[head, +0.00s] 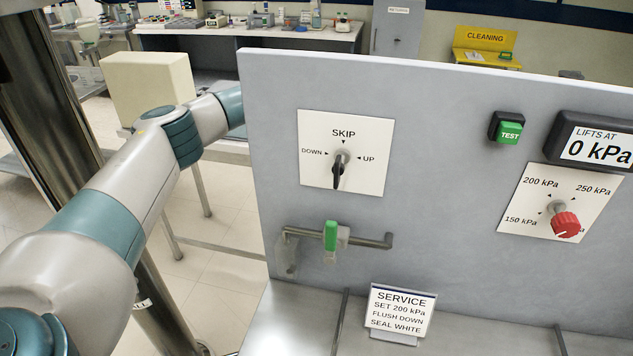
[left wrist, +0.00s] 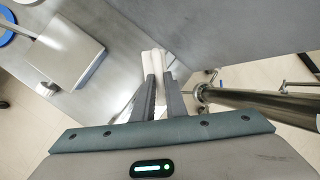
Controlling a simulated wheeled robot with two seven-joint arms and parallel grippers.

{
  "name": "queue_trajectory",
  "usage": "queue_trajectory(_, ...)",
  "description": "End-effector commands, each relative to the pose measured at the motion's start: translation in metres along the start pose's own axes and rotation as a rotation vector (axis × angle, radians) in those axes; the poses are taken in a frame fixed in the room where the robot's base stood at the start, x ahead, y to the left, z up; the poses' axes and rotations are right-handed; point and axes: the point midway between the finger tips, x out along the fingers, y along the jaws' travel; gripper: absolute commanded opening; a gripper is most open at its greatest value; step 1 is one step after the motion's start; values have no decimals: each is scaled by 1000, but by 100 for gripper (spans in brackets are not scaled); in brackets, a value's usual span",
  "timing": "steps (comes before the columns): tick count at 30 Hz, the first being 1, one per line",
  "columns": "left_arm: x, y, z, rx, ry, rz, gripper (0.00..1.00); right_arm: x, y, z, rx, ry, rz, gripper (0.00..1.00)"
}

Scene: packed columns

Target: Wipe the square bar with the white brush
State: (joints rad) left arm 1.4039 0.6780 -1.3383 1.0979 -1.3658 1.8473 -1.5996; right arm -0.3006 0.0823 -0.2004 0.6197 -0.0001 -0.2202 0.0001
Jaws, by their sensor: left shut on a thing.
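My left arm reaches in from the left in the head view and passes behind the upright grey panel (head: 270,130), which hides its gripper there. In the left wrist view my left gripper (left wrist: 160,72) has its dark fingers close together, shut on a narrow pale thing (left wrist: 156,60) that appears to be the white brush. Most of that thing is hidden by the fingers, and its bristles cannot be made out. I cannot pick out the square bar for certain in either view. My right gripper is in neither view.
The panel carries a SKIP selector (head: 339,168), a green-handled valve (head: 331,236), a TEST button (head: 511,132) and a red pressure knob (head: 566,224). A SERVICE card (head: 400,310) stands below. A pale grey block (left wrist: 75,50) lies left of the gripper in the wrist view.

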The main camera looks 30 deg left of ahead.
Motion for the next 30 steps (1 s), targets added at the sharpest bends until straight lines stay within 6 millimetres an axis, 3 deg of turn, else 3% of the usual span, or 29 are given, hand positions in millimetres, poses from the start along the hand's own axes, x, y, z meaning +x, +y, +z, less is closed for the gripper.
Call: queue_trajectory(30,14,3,-6,0,0,1,0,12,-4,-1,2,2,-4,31)
